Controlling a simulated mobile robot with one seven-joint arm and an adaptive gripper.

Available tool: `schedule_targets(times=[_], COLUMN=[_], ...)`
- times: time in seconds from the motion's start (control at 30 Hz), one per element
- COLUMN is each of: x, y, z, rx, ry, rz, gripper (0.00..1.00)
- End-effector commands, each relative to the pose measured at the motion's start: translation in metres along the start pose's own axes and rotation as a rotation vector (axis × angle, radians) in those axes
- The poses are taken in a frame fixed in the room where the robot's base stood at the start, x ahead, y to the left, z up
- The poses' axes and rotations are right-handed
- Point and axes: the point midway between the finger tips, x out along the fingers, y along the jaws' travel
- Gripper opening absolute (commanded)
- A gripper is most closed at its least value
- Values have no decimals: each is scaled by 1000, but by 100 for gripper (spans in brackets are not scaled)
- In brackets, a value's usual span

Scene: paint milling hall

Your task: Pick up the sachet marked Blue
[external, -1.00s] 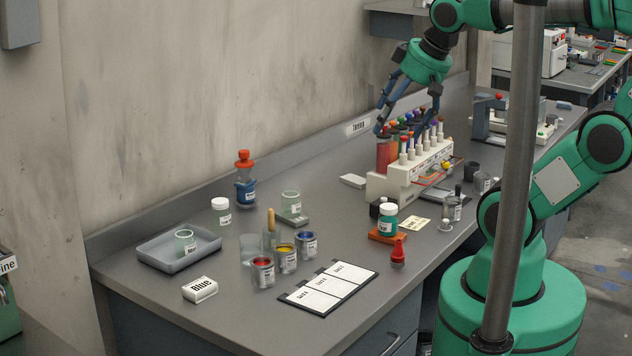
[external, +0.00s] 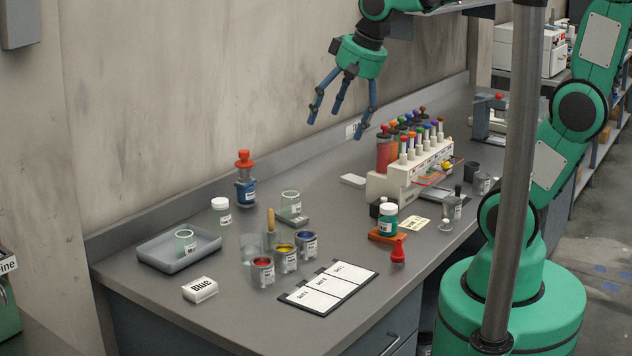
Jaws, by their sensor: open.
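The sachet marked Blue (external: 200,290) is a small white block-like packet with dark lettering. It lies on the grey bench at the front left, in front of the grey tray. My gripper (external: 340,118) has several dark blue fingers spread open and empty. It hangs high above the back of the bench, up and to the right of the sachet and well apart from it.
A grey tray (external: 150,256) holds a glass jar. Paint cans (external: 262,272), a beaker and a labelled board (external: 328,288) stand right of the sachet. A blue bottle with an orange top (external: 245,180) stands at the back. A rack of coloured tubes (external: 410,170) is farther right.

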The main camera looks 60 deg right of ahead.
Motion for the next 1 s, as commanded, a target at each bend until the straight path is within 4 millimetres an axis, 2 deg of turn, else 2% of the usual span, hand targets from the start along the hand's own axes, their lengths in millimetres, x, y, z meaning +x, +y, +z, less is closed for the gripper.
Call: schedule_targets(times=[0.2,0.5,0.77,1.0], x=[38,100,165,233], y=[-36,-84,-124,-158], z=[-26,-53,-67,-70], rx=[182,437,658,861], ry=[-61,-133,-185,-224], rz=[11,45,95,156], gripper=[83,83,83,83])
